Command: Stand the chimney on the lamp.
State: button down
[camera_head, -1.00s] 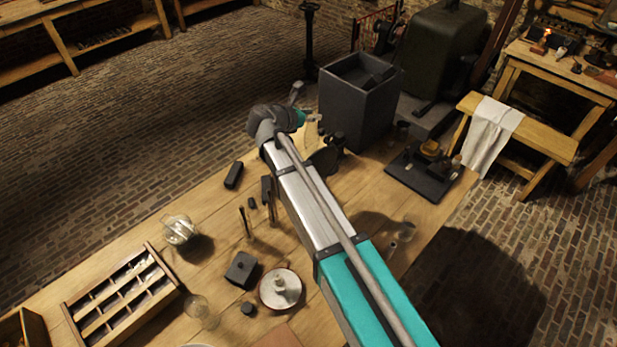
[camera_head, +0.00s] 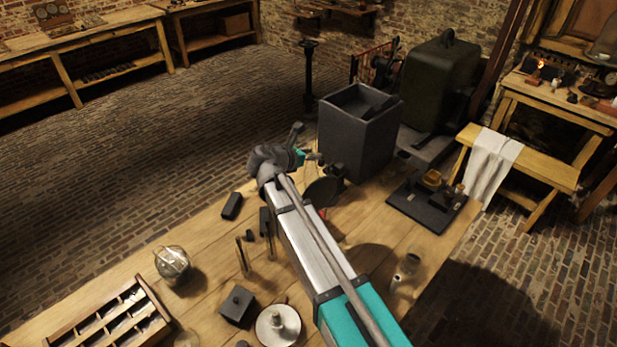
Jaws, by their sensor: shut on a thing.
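My gripper (camera_head: 312,156) is at the far end of the outstretched arm, left of the dark open box. It is small and partly hidden by my own wrist. It is shut on a pale, clear glass piece, which looks like the chimney (camera_head: 310,170); its lower end is hard to make out. A small amber and brass piece (camera_head: 432,179), perhaps the lamp, stands on a black tray (camera_head: 417,208) to the right, apart from the gripper. I cannot tell for sure that it is the lamp.
The tall dark box (camera_head: 350,140) stands close right of my gripper. A dark round piece (camera_head: 322,192) lies just below it. A glass jar (camera_head: 172,263), a compartment tray (camera_head: 152,333) and a black block (camera_head: 237,305) stand nearer.

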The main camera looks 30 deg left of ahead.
aim_at(307, 172)
jog(key=shift+f+b, duration=1.1)
jog(key=shift+f, duration=0.4)
jog(key=shift+f+b, duration=1.85)
jog(key=shift+b, duration=0.05)
jog(key=shift+f, duration=0.15)
jog(key=shift+c, duration=2)
grip_release()
